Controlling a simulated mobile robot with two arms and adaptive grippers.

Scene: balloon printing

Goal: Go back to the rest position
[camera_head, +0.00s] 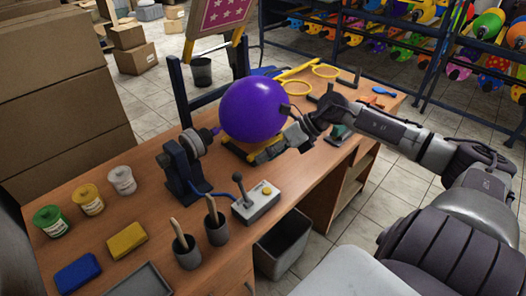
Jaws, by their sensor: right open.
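My right gripper (276,140) reaches in from the right over the workbench (310,185) and is open. It is beside the lower right side of a purple balloon (252,108), and I cannot tell whether they touch. The balloon is round and inflated, at the purple nozzle of a dark inflating machine (183,165). A yellow piece shows under the balloon, partly hidden by the gripper. My left gripper is not in view.
A control box (255,201) with a lever stands in front of the balloon. Two dark cups (187,251) with brushes, paint jars (88,198) and sponges (127,239) are on the left. Cardboard boxes (55,80) stack at far left. A balloon rack is behind.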

